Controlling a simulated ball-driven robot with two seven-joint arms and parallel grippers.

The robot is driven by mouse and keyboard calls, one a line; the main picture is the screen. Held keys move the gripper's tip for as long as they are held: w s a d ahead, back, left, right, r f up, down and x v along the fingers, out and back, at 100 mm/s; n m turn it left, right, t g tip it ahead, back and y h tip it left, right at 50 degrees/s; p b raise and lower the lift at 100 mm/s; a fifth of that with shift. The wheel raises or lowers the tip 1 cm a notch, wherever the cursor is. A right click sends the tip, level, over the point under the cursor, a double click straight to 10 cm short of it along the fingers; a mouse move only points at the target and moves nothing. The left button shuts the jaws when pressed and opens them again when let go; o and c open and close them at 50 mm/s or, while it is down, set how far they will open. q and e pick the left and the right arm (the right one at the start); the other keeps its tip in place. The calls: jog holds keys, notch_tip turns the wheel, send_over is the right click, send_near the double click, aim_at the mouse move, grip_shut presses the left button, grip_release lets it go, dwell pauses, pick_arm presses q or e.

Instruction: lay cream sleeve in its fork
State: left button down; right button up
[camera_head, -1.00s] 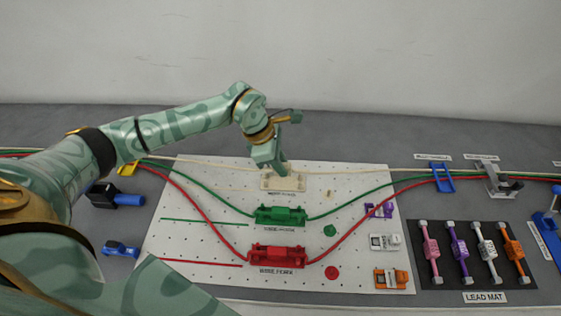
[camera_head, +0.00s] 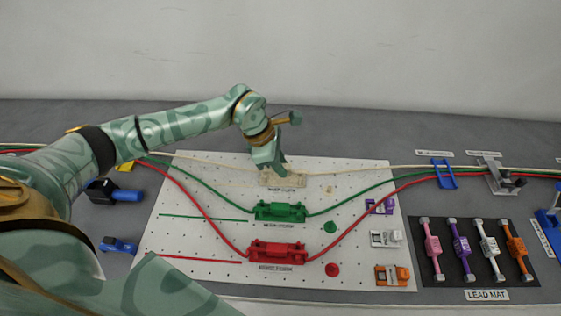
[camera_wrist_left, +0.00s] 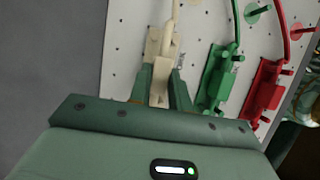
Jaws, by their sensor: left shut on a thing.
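The cream fork (camera_head: 295,181) is a pale block on the white pegboard, behind the green one. My left gripper (camera_head: 281,174) is down at the fork's left part in the head view. In the left wrist view its two green fingers (camera_wrist_left: 160,88) are shut on the cream sleeve (camera_wrist_left: 161,72), on the cream cable. The sleeve is over or in the fork (camera_wrist_left: 153,46); the fingers hide how deep it sits. My right gripper is not in view.
Green (camera_head: 281,211) and red (camera_head: 277,252) sleeves sit in their forks nearer me. Green and red cables run to both sides. A blue cable guide (camera_head: 444,173), a grey clamp (camera_head: 499,177) and a lead mat (camera_head: 473,279) lie to the right.

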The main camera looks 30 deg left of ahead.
pick_arm(q)
jog(key=shift+f, duration=0.45)
jog(key=shift+f, duration=0.1)
jog(key=shift+f+b, duration=0.35)
jog(key=shift+f, duration=0.1)
jog(key=c, duration=0.7)
grip_release()
jog(key=shift+c, duration=0.2)
jog(key=shift+r, duration=0.1)
jog(key=shift+r+p, duration=2.65)
jog(key=shift+r, duration=0.8)
